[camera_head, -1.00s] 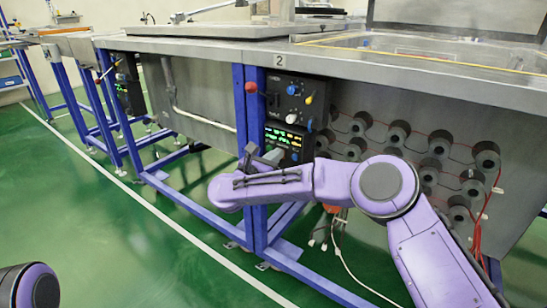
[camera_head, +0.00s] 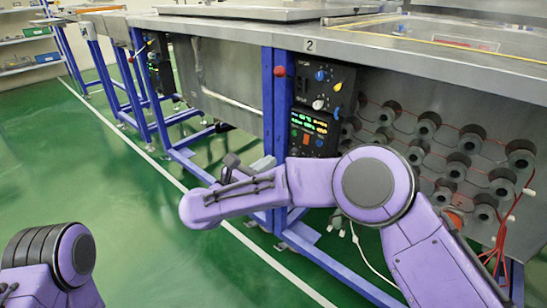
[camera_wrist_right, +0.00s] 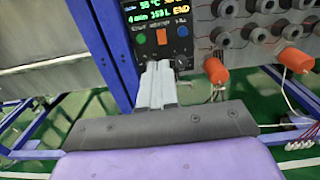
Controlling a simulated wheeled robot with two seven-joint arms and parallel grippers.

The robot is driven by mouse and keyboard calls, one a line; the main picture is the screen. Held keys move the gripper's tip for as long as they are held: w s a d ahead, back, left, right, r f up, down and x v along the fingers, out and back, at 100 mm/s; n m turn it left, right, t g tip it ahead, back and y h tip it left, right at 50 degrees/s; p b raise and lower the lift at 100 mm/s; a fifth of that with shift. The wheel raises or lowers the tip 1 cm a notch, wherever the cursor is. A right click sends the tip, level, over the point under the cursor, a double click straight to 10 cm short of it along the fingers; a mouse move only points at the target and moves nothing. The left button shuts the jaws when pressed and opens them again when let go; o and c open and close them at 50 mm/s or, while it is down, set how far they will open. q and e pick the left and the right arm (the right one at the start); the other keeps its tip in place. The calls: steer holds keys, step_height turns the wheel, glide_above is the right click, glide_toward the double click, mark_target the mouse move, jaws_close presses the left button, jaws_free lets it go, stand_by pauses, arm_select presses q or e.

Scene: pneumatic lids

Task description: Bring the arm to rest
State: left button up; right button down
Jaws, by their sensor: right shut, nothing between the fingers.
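My right arm reaches in from the lower right of the head view, bent at the elbow. My right gripper (camera_head: 262,163) is partly hidden behind my own wrist, to the lower left of a black control panel (camera_head: 314,131). In the right wrist view, the grey fingers (camera_wrist_right: 158,70) are together and empty. They point toward the lower edge of the panel (camera_wrist_right: 160,38), which has green, orange and blue buttons. There seems to be a gap between fingers and panel. Part of my left arm shows at the lower left of the head view; its gripper is out of frame.
A steel tank bench (camera_head: 440,47) on a blue frame (camera_head: 281,110) stands ahead of my right arm. Several grey cylinders with red wires (camera_head: 470,139) line its side. A white cable (camera_head: 362,250) hangs near the floor. The green floor (camera_head: 120,205) at left is clear.

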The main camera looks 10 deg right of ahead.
step_height(320, 180, down, 15)
steer(key=s+a+n+t+y, duration=0.15)
steer(key=n+t+y, duration=0.6)
steer(key=n, duration=1.85)
steer(key=s+d+f+n+g+y, duration=0.3)
steer(key=s+d+f+n+g, duration=0.35)
steer(key=s+f, duration=0.5)
steer(key=s+d+f+n+g+y, duration=0.2)
steer(key=s+d+f+n+g, duration=0.3)
steer(key=s+d+f+n, duration=0.45)
steer(key=s+d+f+m+g+h, duration=0.15)
steer(key=s+d, duration=0.25)
steer(key=s, duration=0.5)
steer(key=s+d+f+m+g, duration=0.1)
steer(key=s+d+g, duration=0.2)
steer(key=s, duration=0.5)
step_height(320, 180, up, 28)
steer(key=p, duration=2.8)
steer(key=shift+w, duration=0.45)
